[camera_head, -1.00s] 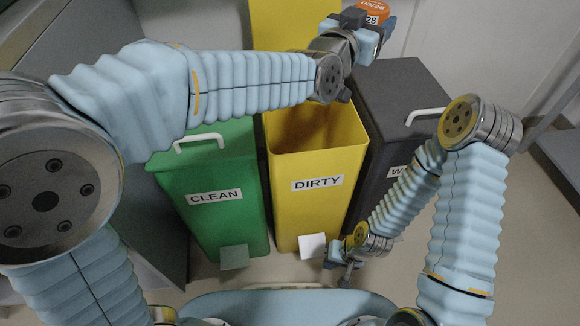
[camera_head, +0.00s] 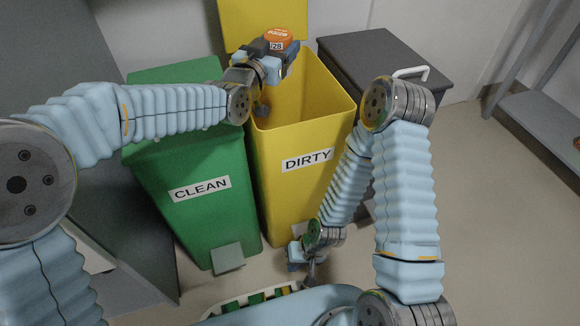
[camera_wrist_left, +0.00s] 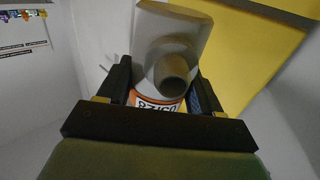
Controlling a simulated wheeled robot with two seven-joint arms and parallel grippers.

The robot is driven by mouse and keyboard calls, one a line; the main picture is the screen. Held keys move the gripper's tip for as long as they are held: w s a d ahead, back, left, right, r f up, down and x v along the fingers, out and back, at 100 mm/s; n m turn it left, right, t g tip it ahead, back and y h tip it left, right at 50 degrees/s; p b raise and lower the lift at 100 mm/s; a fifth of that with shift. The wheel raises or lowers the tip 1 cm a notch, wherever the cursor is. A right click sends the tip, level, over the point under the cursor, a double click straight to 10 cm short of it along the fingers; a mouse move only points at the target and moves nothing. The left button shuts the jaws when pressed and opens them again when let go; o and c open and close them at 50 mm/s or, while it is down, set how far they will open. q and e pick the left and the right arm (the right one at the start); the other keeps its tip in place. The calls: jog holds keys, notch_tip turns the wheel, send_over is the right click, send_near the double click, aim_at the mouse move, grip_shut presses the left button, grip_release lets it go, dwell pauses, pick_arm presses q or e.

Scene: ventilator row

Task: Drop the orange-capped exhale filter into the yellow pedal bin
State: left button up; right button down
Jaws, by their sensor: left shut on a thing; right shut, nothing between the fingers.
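The orange-capped filter (camera_head: 279,36) with a white label is held upright in my left gripper (camera_head: 276,50). In the left wrist view, the filter's pale body and round port (camera_wrist_left: 172,72) show between the fingers (camera_wrist_left: 160,95). The yellow bin (camera_head: 290,205), labelled DIRTY, has its lid (camera_head: 262,18) raised at the back and its mouth open. The left gripper and filter are above the back left part of the mouth. My right gripper (camera_head: 309,272) is shut, low in front of the yellow bin.
The green bin (camera_head: 205,215), labelled CLEAN, stands left of the yellow one with its lid down. A dark grey bin (camera_head: 375,55) with a shut lid stands at the right. A grey cabinet (camera_head: 90,190) is at the left. Floor (camera_head: 490,230) is clear at the right.

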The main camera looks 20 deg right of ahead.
pick_arm(q)
jog(key=shift+f, duration=0.45)
jog(key=o, duration=1.1)
